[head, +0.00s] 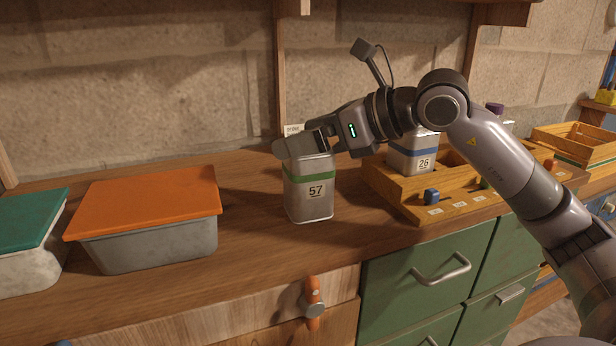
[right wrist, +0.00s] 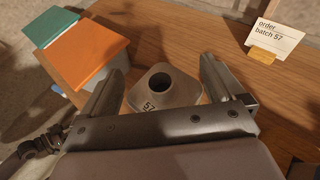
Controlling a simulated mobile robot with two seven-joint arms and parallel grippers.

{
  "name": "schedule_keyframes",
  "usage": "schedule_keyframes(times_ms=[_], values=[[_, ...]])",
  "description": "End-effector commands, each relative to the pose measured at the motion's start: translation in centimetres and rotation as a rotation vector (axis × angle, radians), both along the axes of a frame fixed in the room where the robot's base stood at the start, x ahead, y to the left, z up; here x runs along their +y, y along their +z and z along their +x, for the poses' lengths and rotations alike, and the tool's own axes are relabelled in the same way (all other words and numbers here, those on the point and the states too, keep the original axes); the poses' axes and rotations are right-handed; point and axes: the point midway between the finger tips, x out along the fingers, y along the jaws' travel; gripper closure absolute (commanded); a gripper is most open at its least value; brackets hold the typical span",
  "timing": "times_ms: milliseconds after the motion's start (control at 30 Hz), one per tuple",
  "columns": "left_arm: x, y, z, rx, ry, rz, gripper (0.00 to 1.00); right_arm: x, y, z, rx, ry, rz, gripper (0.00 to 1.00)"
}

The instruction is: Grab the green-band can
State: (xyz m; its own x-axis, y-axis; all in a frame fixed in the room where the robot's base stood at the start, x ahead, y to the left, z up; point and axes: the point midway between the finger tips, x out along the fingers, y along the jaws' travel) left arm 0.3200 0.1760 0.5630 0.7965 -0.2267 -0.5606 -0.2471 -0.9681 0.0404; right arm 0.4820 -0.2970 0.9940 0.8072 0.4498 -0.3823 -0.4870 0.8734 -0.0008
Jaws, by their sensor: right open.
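The green-band can (head: 309,188) is a grey metal can marked 57, standing upright on the wooden counter. In the right wrist view the can (right wrist: 164,88) shows from above, with a dark round opening in its top. My right gripper (head: 300,146) is at the can's top in the head view. In the right wrist view the gripper (right wrist: 160,82) is open, one finger on each side of the can, with gaps visible. My left gripper is not in view.
An orange-lidded box (head: 150,240) and a teal-lidded box (head: 28,240) stand left. A wooden rack (head: 400,195) right of the can holds a blue-band can (head: 411,155) marked 26. An order card (right wrist: 277,37) reading batch 57 stands behind.

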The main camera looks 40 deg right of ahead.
Motion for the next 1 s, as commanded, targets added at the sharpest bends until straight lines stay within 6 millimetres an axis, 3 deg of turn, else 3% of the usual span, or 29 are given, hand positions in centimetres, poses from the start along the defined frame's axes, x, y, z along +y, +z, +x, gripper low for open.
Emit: schedule_keyframes(times_ms=[100,133,400,1000], values=[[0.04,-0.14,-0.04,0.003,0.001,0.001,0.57,-0.02,-0.01,-0.01,0.000,0.000,0.000,0.04],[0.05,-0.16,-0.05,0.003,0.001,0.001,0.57,-0.02,-0.01,-0.01,0.000,0.000,0.000,0.11],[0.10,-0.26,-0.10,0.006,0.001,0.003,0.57,-0.02,-0.17,-0.02,0.005,0.000,-0.002,0.99],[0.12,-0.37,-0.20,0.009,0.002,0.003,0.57,0.03,-0.61,-0.02,0.016,0.002,-0.004,1.00]])
